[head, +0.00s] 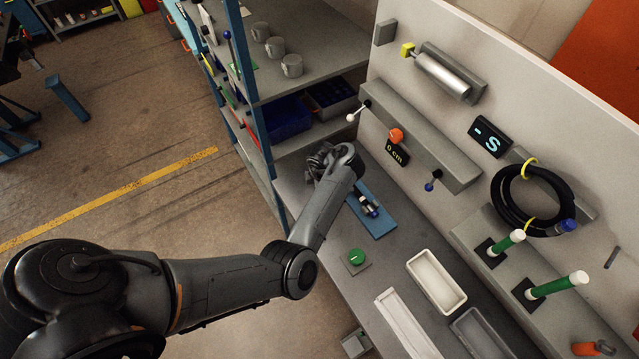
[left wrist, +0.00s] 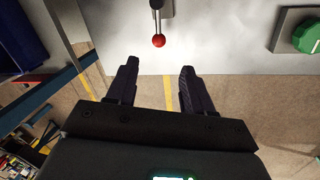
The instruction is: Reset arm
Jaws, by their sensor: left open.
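My left arm comes in from the left in the head view and reaches over the grey workbench (head: 335,265). Its gripper (head: 318,160) is at the far left of the bench, partly hidden by the wrist. In the left wrist view the two dark fingers of the left gripper (left wrist: 157,82) are spread apart with nothing between them. A red ball (left wrist: 158,41) on a metal rod lies beyond the fingertips, apart from them. My right gripper is not in view.
A blue mat (head: 380,222) with a small tool lies beside my wrist. A green button (head: 356,257) and a white tray (head: 436,280) are on the bench. A shelf with grey mugs (head: 291,66) stands behind. A coiled black hose (head: 502,205) hangs on the wall panel.

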